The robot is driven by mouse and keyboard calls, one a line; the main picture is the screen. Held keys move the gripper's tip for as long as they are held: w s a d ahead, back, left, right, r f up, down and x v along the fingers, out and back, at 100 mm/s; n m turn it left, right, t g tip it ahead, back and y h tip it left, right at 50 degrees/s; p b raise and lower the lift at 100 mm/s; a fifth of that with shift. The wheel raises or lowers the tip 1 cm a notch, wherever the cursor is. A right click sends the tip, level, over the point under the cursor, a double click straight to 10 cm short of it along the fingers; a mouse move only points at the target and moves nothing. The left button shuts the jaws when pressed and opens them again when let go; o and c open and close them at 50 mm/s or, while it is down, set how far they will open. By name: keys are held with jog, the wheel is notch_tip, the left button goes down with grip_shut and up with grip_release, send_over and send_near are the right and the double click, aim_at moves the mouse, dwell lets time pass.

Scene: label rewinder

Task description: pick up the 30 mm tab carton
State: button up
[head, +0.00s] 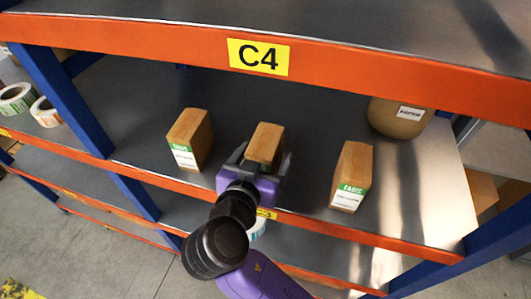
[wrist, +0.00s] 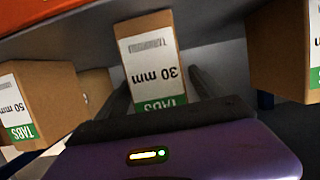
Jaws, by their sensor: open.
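The 30 mm tab carton (head: 265,141) is a brown box standing on the middle shelf, between two similar cartons. In the wrist view the 30 mm carton (wrist: 150,62) shows its white label, upside down, with a green TABS strip. My gripper (head: 262,164) is open, with a finger on each side of this carton. In the wrist view the fingers of my gripper (wrist: 160,90) flank the label, with dark gaps beside the box. I cannot tell how deep the fingers reach. The gripper hides the carton's front in the head view.
A brown carton (head: 189,138) stands to the left and another (head: 350,175) to the right. The wrist view shows a 50 mm TABS carton (wrist: 38,105) at left. A rounded brown package (head: 400,117) stands farther right. The orange C4 beam (head: 150,46) is overhead.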

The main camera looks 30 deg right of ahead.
jog(key=shift+w+d+f, duration=0.2)
jog(key=shift+w+d, duration=0.2)
jog(key=c, duration=1.7)
grip_shut()
jog(key=shift+r, duration=0.15)
